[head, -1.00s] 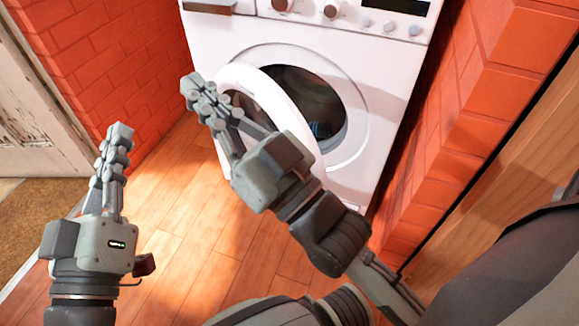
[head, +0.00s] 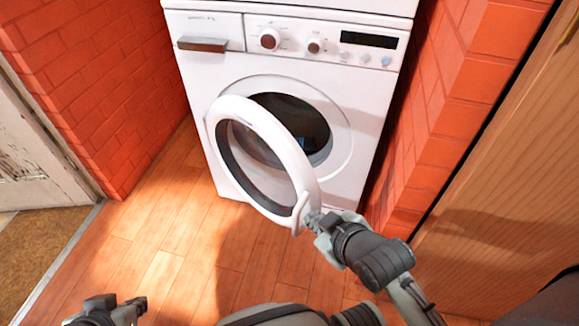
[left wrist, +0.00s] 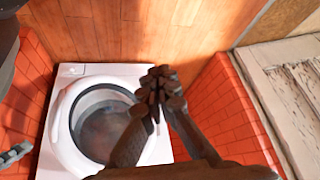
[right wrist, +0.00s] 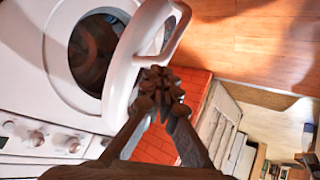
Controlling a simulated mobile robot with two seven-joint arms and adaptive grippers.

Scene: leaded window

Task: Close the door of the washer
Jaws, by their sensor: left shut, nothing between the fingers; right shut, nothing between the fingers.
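The white washer (head: 205,90) stands against the brick wall, with its round opening (head: 300,125) dark inside. Its ring-shaped door (head: 222,108) stands open, swung out from the left side. The door handle (head: 299,207) is at the lower right of the ring. My right gripper (head: 312,218) is shut and empty, right beside the handle; contact cannot be told. In the right wrist view its fingertips (right wrist: 157,82) are close to the door rim (right wrist: 125,75). My left gripper (head: 140,302) is shut and empty, low at the bottom left, away from the door. The washer also shows in the left wrist view (left wrist: 68,150).
Red brick walls (head: 75,75) flank the washer on both sides. A wooden panel (head: 500,170) is at the right, and a worn white door (head: 30,150) with a brown mat (head: 40,245) at the left. The wooden floor (head: 165,230) before the washer is clear.

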